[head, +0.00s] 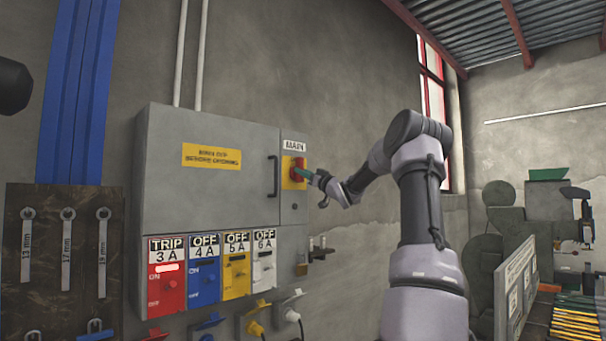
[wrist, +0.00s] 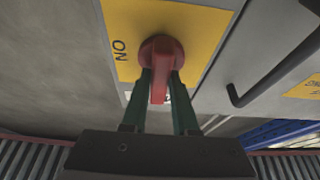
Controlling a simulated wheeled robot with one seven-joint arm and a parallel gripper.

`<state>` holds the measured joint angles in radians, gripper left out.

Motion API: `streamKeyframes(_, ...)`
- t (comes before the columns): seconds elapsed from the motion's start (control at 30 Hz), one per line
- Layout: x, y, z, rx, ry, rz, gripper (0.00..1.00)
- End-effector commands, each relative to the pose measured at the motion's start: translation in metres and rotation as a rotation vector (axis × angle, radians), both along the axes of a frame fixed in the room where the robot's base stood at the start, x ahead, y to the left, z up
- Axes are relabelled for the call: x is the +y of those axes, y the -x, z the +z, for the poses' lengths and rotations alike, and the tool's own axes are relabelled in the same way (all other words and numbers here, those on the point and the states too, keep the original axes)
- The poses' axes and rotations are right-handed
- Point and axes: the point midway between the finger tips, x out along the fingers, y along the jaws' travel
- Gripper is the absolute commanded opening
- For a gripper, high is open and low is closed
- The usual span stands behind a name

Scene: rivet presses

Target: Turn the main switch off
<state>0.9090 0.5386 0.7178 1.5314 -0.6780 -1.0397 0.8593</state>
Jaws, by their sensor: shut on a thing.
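The main switch (head: 298,163) is a red rotary handle on a yellow plate, under the MAIN label on the narrow panel right of the grey cabinet. In the wrist view, the red handle (wrist: 160,48) has its grip bar between my two green fingers, pointing toward my gripper's body in the picture. The word ON shows on the plate (wrist: 196,20) left of the knob; another marking behind the fingers is mostly hidden. My gripper (wrist: 161,85) is shut on the handle. In the head view my gripper (head: 304,173) partly covers the switch.
The grey cabinet (head: 190,195) has a dark door handle (head: 272,177) left of the switch, also near in the wrist view (wrist: 275,70). Below are red, blue, yellow and white breaker boxes (head: 236,277). Bare wall lies to the right.

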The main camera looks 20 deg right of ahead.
Motion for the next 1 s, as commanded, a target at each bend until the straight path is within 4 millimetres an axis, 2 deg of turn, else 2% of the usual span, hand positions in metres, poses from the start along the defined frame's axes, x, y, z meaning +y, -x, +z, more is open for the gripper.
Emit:
streamKeyframes(0.13,0.000,0.000,-0.002,0.002,0.002,0.000,0.00)
streamKeyframes(0.17,0.000,0.000,-0.002,0.002,0.002,0.000,0.31)
streamKeyframes(0.2,0.000,0.000,-0.002,0.002,0.002,0.000,0.47)
streamKeyframes(0.23,0.000,0.000,-0.002,0.003,0.001,0.000,0.57)
streamKeyframes(0.53,0.000,0.000,-0.001,0.001,0.000,0.000,0.57)
streamKeyframes(0.67,-0.004,0.007,-0.004,0.002,0.001,-0.002,0.57)
streamKeyframes(1.0,-0.025,0.063,-0.029,0.003,0.002,-0.004,0.57)
